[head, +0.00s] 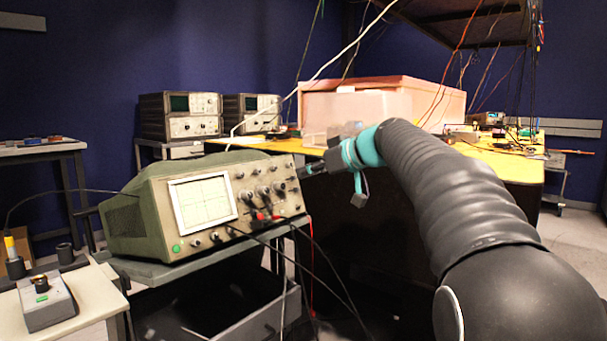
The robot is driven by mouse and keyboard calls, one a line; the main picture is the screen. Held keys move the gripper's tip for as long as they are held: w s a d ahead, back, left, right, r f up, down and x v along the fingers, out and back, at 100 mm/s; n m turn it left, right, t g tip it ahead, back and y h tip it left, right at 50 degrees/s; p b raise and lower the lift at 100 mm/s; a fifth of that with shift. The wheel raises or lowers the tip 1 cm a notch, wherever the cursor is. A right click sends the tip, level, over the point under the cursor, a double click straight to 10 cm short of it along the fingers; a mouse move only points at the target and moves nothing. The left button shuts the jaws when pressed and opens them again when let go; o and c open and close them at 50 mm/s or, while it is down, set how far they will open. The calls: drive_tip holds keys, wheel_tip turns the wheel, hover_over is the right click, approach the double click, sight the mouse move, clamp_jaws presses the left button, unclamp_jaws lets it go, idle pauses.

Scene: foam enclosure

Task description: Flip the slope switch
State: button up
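The green oscilloscope (150,205) stands tilted back on a small cart, its front panel facing me. The panel holds a lit screen (203,202) at left and several knobs (262,192) at right. The slope switch cannot be told apart from the other small controls at this size. My gripper (304,171) is at the upper right edge of the panel, with its dark fingers pointing left towards it. Whether the fingers touch the panel, and whether they are open or shut, cannot be made out. Nothing is seen held.
Black and red cables (318,262) hang from plugs low on the panel. A grey box with a knob (46,302) sits on the pale table at lower left. Behind, a yellow bench (500,165) carries a pinkish foam enclosure (385,100); wires hang above it.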

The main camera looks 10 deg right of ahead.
drive_tip(key=v, duration=0.9)
drive_tip(key=shift+s+d, duration=0.2)
drive_tip(key=shift+d, duration=0.05)
drive_tip(key=shift+r, duration=0.1)
drive_tip(key=shift+m, duration=0.3)
drive_tip(key=s+d+f+m+g+h, duration=0.2)
drive_tip(key=s+f+m+h, duration=0.15)
drive_tip(key=f, duration=0.55)
drive_tip(key=s+d+f+m+g+h, duration=0.1)
drive_tip(key=s+f+m+h, duration=0.15)
drive_tip(key=f+m, duration=0.4)
drive_tip(key=s+a+f+h+p, duration=0.1)
drive_tip(key=s+a+f+p, duration=0.1)
drive_tip(key=s, duration=0.7)
drive_tip(key=s+a+f+n+g+h+p, duration=0.1)
drive_tip(key=s+a+f+p, duration=0.1)
drive_tip(key=s+f, duration=0.3)
drive_tip(key=s+a+f+n+p, duration=0.1)
drive_tip(key=s+f, duration=0.3)
drive_tip(key=s, duration=0.9)
drive_tip(key=shift+a+f+g+h+p, duration=0.2)
drive_tip(key=shift+a+g+h+p, duration=0.15)
drive_tip(key=shift+a+p, duration=0.3)
